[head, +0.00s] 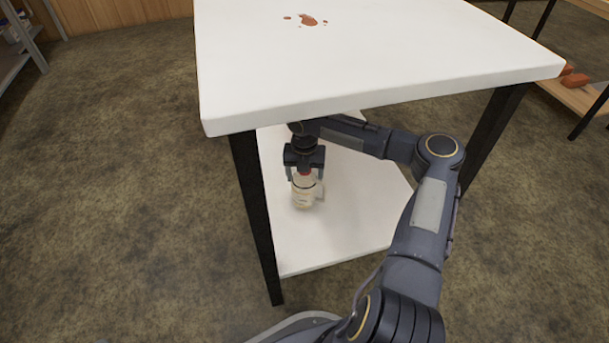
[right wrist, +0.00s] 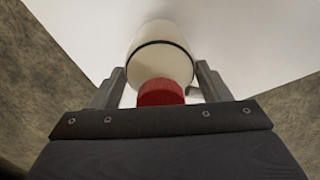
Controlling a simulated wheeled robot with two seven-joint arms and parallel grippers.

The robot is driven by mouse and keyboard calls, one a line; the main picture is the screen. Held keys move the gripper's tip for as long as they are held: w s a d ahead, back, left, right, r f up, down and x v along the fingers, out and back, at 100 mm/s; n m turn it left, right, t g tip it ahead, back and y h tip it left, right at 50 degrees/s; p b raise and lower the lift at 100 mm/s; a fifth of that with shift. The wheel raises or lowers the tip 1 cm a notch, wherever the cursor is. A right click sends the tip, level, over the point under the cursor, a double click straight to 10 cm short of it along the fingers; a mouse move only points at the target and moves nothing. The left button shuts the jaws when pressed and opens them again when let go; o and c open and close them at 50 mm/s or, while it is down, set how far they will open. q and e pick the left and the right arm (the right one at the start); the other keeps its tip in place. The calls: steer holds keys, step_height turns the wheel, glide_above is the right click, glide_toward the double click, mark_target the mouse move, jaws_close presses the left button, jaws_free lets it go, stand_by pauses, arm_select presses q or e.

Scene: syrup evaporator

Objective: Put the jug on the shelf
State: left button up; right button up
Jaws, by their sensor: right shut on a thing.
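The jug (head: 304,194) is cream-coloured with a red cap and a handle on its right side. It is upright at the lower shelf (head: 345,230) of the white table, under the tabletop. I cannot tell for certain whether its base touches the shelf. My right gripper (head: 304,173) reaches in from above and is shut on the jug near its cap. In the right wrist view the jug (right wrist: 162,62) lies between the two fingers (right wrist: 160,85), its red cap nearest the camera. My left gripper is not in view.
The white tabletop (head: 370,50) overhangs the lower shelf, close above my right arm. Red-brown spots (head: 308,20) lie on it. Dark table legs (head: 256,215) stand at the corners. A rack (head: 580,90) with orange things is at the right. The floor at left is clear.

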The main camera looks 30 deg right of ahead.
steer(key=shift+f, duration=0.25)
steer(key=shift+f, duration=0.35)
steer(key=o, duration=1.2)
steer(key=shift+r, duration=0.3)
step_height(320, 180, up, 13)
steer(key=p, duration=0.6)
steer(key=shift+f+p, duration=0.15)
steer(key=shift+p, duration=0.2)
steer(key=shift+s, duration=0.1)
